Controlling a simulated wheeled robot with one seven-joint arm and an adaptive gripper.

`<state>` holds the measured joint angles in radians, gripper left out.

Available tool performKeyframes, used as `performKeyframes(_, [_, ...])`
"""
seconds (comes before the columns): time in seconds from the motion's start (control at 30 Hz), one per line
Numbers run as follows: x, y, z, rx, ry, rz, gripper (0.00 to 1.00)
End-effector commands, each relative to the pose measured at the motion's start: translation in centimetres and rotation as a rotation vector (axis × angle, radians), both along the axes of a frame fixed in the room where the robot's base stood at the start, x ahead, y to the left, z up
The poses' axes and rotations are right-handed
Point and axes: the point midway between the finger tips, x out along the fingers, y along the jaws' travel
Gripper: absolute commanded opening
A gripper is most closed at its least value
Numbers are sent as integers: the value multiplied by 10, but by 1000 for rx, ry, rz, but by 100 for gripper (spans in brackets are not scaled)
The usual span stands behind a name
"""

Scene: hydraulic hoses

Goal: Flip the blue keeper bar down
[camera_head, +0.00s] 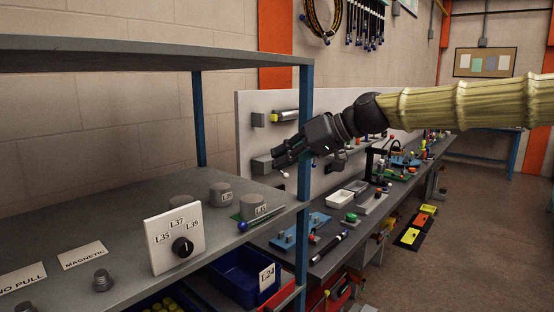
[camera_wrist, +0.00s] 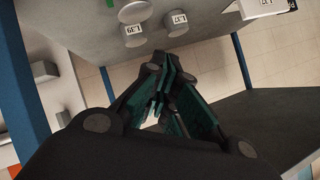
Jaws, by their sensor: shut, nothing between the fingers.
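A dark blue ball (camera_head: 242,226) sits near the right edge of the grey shelf, at the end of a thin dark bar that runs right beside the labelled cylinders. It may be the keeper bar; I cannot make out its hinge or whether it is up or down. A green strip lies under it. My gripper (camera_head: 277,163) is shut and empty, above and behind the shelf's right end, apart from the ball and cylinders. In the wrist view my fingers (camera_wrist: 165,85) come together, and labelled cylinders on the shelf show beyond them. The ball is not visible there.
The grey shelf (camera_head: 120,235) carries a white selector panel (camera_head: 175,238) with a black knob. A blue post (camera_head: 304,150) stands at the shelf's right end, near my gripper. An upper shelf (camera_head: 150,52) spans above. A blue bin (camera_head: 245,275) sits below. A cluttered bench stretches right.

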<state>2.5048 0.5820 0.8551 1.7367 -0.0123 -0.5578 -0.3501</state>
Motion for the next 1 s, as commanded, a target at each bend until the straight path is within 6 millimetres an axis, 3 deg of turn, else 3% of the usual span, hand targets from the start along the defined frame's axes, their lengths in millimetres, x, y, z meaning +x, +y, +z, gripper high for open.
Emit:
performKeyframes(0.03, [-5,-5,10,1,-2,1,0])
performKeyframes(0.6, [-56,-45,49,0,-2,6,0])
performKeyframes(1.0, [-67,-55,59,-1,0,5,0])
